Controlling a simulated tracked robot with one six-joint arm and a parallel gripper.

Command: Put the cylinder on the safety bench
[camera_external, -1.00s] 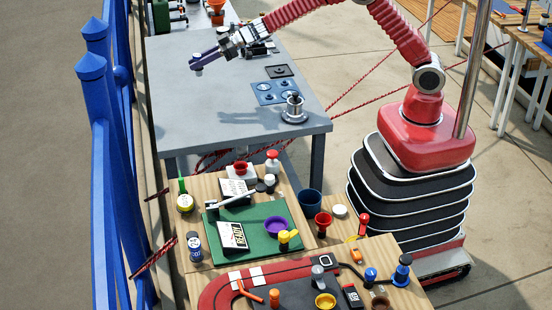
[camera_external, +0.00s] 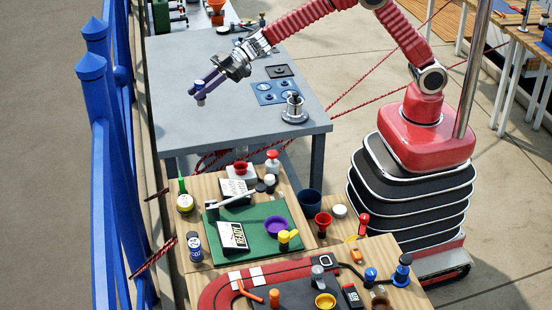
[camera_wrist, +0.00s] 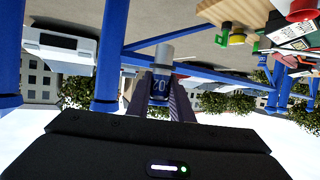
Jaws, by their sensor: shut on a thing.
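The cylinder (camera_wrist: 161,72) is small, with a grey end and a dark blue body with white lettering. In the wrist view it is between the two fingers of my gripper (camera_wrist: 160,105), which is shut on it. In the external view my gripper (camera_external: 205,85) reaches over the left part of a grey bench (camera_external: 180,125), fingers tilted down to the left. The cylinder's pale end (camera_external: 200,101) shows below the fingertips, seemingly above the bench top; the exact gap cannot be told. No label shows which bench is the safety bench.
A blue plate (camera_external: 273,92) and a metal fitting (camera_external: 294,110) are on the grey bench's right side. A blue railing (camera_external: 97,130) runs along its left. A cluttered wooden table (camera_external: 290,179) stands in front. The bench's front left is bare.

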